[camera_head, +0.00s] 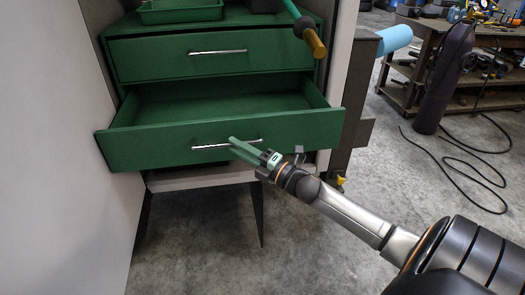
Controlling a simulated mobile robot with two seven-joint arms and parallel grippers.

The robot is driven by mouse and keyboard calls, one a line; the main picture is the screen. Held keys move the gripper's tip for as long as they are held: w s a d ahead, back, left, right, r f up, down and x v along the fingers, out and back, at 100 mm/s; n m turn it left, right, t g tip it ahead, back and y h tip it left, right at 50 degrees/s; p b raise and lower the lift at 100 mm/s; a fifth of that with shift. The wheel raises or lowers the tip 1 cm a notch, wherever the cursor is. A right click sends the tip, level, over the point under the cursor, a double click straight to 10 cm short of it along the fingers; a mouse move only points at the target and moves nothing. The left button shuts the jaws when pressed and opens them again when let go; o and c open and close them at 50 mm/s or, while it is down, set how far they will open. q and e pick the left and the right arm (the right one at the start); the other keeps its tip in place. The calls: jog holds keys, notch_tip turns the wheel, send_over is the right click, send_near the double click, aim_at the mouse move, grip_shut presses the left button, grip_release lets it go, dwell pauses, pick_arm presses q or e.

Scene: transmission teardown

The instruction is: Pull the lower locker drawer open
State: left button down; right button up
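The green lower locker drawer (127,147) stands well open in the head view, and its empty-looking inside shows. A slim silver handle (207,147) runs across its front. My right gripper (231,145) comes in from the right. Its green fingers lie on either side of the handle, a little right of the handle's middle, and look closed on it. The fingers hide part of the handle. My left gripper is not in view.
The green upper drawer (150,62) is shut. White locker panels flank the drawers. A workbench (420,45) and a dark cylinder (445,80) stand at the right. Bare concrete lies below.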

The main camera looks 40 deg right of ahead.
jog(key=v, duration=1)
jog(key=shift+b, duration=0.45)
jog(key=shift+s, duration=0.1)
jog(key=s+a+f+m+g+h+p, duration=0.1)
jog(key=s+a+f+m+g+h, duration=0.15)
jog(key=s+a+f+m, duration=0.4)
jog(key=s+a+f+m+g+h, duration=0.1)
jog(key=a+f+m+g, duration=0.2)
jog(key=f+m, duration=0.65)
jog(key=s+a+f+m+g+y, duration=0.1)
jog(key=s+a+f+m+g, duration=0.3)
jog(key=s+a+f, duration=0.4)
jog(key=a+f, duration=0.2)
jog(key=a, duration=0.2)
jog(key=shift+f, duration=0.25)
jog(key=shift+s, duration=0.1)
